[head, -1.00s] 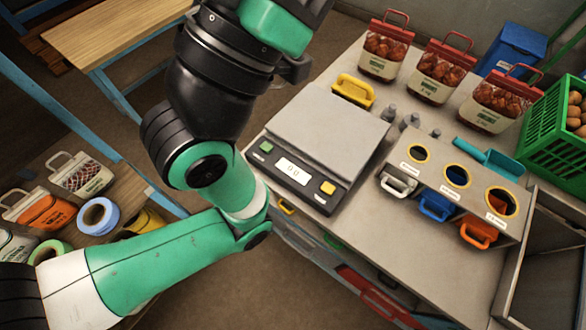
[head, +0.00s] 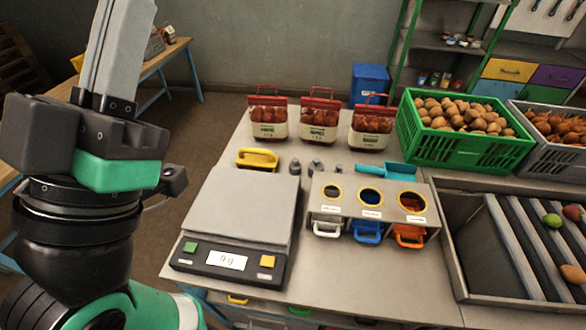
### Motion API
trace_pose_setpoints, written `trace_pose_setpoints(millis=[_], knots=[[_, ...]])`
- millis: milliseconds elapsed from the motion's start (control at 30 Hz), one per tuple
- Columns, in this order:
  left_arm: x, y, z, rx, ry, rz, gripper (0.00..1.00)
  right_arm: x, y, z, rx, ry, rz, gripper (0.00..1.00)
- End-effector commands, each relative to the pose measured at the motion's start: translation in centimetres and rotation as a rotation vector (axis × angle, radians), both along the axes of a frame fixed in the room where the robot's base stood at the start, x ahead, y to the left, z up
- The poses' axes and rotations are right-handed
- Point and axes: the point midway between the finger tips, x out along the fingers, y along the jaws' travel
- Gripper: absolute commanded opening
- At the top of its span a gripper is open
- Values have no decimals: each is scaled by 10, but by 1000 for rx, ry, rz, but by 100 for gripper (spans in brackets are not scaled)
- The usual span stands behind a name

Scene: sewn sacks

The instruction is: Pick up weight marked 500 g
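Several small grey weights stand on the table between the scale and the three-hole box. One weight (head: 295,167) is at the left and another weight (head: 316,166) is beside it. Their markings are too small to read, so I cannot tell which is 500 g. My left gripper (head: 118,40) is at the upper left, well left of the weights, with its grey fingers pointing up and running out of the frame. I cannot tell whether it is open. My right gripper is not in view.
A scale (head: 240,215) stands left of a box with three holes (head: 368,205). Behind are a yellow-handled tool (head: 257,159), a teal scoop (head: 388,171), three red-topped sacks (head: 319,118) and a green crate (head: 465,155). A slatted tray (head: 470,270) is at the right.

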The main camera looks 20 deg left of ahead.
Motion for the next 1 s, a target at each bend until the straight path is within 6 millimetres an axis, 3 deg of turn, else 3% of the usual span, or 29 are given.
trace_pose_setpoints(millis=[467,800,833,1000], knots=[[0,0,0,0,0,0,2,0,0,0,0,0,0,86],[0,0,0,0,0,0,63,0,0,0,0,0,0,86],[0,0,0,0,0,0,67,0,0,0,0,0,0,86],[0,0,0,0,0,0,67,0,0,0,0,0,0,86]])
